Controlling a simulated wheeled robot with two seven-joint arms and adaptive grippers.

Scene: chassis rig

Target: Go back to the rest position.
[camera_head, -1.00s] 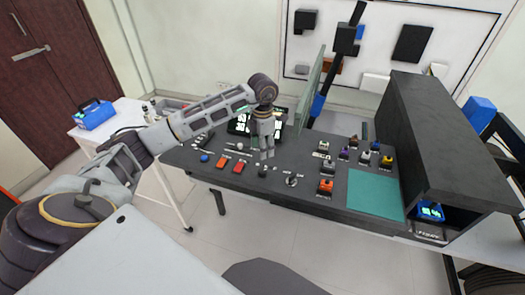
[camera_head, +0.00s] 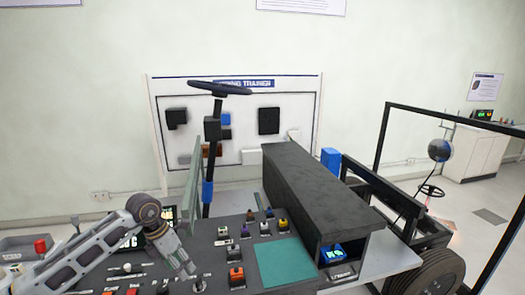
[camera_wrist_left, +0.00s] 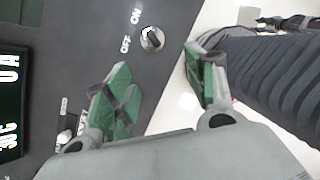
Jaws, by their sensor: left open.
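My left gripper (camera_head: 187,267) hangs over the front part of the dark control panel (camera_head: 222,270), close to a round rotary knob (camera_head: 198,285) in the head view. In the left wrist view the two green-padded fingers of the left gripper (camera_wrist_left: 160,88) are spread apart with nothing between them. The knob (camera_wrist_left: 152,39) shows beyond the fingertips, beside ON and OFF lettering, and appears apart from them. My right gripper is in neither view.
A lit display (camera_head: 130,241) stands behind my left forearm. Small coloured switches (camera_head: 236,277) and a teal mat (camera_head: 285,262) lie to the right, beside a long dark housing (camera_head: 300,195). A green upright panel (camera_head: 192,185) and steering wheel (camera_head: 219,88) rise behind.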

